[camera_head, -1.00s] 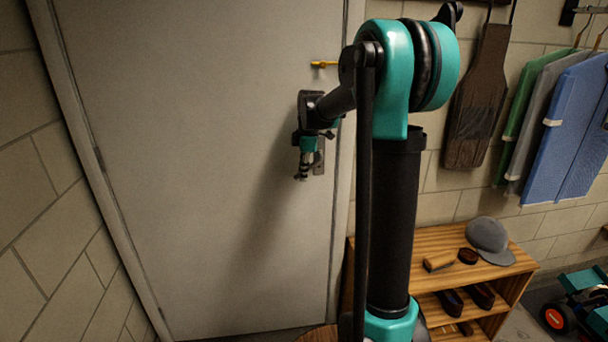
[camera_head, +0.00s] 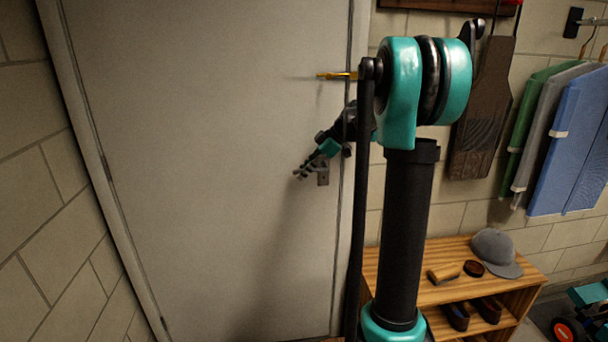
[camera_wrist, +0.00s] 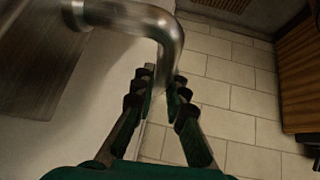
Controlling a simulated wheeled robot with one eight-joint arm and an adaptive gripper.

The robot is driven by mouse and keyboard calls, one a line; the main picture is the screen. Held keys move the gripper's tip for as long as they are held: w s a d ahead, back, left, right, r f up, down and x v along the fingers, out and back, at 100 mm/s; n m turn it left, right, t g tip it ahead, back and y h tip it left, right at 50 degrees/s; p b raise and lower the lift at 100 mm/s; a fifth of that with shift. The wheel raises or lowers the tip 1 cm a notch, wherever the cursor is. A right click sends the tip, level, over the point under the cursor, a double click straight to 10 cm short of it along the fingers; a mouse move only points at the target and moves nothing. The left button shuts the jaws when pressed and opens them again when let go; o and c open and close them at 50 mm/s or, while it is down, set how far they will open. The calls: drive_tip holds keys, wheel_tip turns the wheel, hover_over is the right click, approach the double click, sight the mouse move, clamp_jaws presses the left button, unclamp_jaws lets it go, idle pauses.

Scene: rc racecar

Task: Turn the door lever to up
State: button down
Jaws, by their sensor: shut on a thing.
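The door lever (camera_wrist: 168,40) is a bent metal bar in the wrist view. It runs right from the plate side, bends, and its end passes between my fingertips. My gripper (camera_wrist: 163,78) is shut on that end. In the head view my gripper (camera_head: 300,172) is at the door's right side, fingers pointing left and slightly down. The metal lock plate (camera_head: 323,176) shows just beside it. The lever itself is mostly hidden there by my gripper. The grey door (camera_head: 200,130) looks closed in its frame.
A brass bolt (camera_head: 337,76) sits on the door above my gripper. A wooden shelf (camera_head: 440,292) with a cap (camera_head: 495,250) and shoes stands to the right. Clothes (camera_head: 572,140) hang on the right wall. A block wall (camera_head: 50,200) bounds the left.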

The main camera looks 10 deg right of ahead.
idle(0.4)
drive_tip(key=c, duration=1.5)
unclamp_jaws()
drive_tip(key=shift+c, duration=0.2)
drive_tip(key=v, duration=1.2)
drive_tip(key=shift+d, duration=0.15)
